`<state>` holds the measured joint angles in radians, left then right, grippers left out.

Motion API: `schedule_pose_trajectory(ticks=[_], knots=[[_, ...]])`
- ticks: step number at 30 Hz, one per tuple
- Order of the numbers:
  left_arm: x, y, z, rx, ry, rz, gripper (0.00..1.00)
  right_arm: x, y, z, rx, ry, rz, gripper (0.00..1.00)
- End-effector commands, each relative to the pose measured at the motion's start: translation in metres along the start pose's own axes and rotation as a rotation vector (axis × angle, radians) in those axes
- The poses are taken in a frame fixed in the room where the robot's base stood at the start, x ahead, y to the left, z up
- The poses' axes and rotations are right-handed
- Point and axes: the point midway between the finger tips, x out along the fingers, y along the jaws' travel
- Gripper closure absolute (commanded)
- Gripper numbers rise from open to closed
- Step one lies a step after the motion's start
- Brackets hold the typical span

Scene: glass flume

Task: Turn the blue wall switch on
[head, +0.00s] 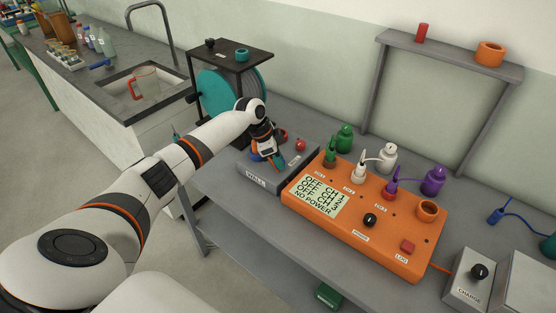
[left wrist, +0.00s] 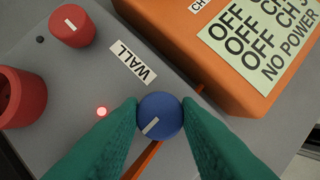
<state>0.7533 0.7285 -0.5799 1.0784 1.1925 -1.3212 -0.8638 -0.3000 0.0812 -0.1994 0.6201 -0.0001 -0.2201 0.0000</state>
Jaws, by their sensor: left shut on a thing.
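The blue wall switch (left wrist: 160,117) is a round knob on the grey box labelled WALL (left wrist: 80,75). Its white pointer mark slants toward the lower left. My left gripper (left wrist: 161,108) has its two teal fingers on either side of the knob, shut on it. In the head view my left gripper (head: 268,154) is over the WALL box (head: 250,183), and the arm and fingers mostly hide the knob. A small red light (left wrist: 102,111) glows beside the knob. My right gripper is not in view.
A red knob (left wrist: 72,26) and a red socket (left wrist: 22,97) are on the same box. The orange panel (head: 385,245) stands close to the right, its display reading OFF lines and NO POWER. A teal reel (head: 218,97) stands behind my arm. A grey shelf frame (head: 450,55) is at the back.

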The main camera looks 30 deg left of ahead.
Motion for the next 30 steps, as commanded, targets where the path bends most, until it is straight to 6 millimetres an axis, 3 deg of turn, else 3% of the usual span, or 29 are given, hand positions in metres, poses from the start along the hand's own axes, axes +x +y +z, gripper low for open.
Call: schedule_pose_trajectory(ticks=[11,12,16,25,30], knots=[[0.000,0.000,0.000,0.007,0.002,-0.001,0.93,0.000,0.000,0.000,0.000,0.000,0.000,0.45],[0.000,0.000,0.000,0.007,0.002,-0.001,0.69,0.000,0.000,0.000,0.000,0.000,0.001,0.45],[0.000,0.000,0.000,0.006,0.001,-0.001,0.48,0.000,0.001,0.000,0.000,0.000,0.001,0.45],[-0.002,0.000,0.000,0.005,0.001,-0.001,0.48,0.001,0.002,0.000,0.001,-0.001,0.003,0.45],[-0.020,0.001,-0.001,0.007,-0.001,0.002,0.48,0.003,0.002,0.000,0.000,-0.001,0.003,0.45]])
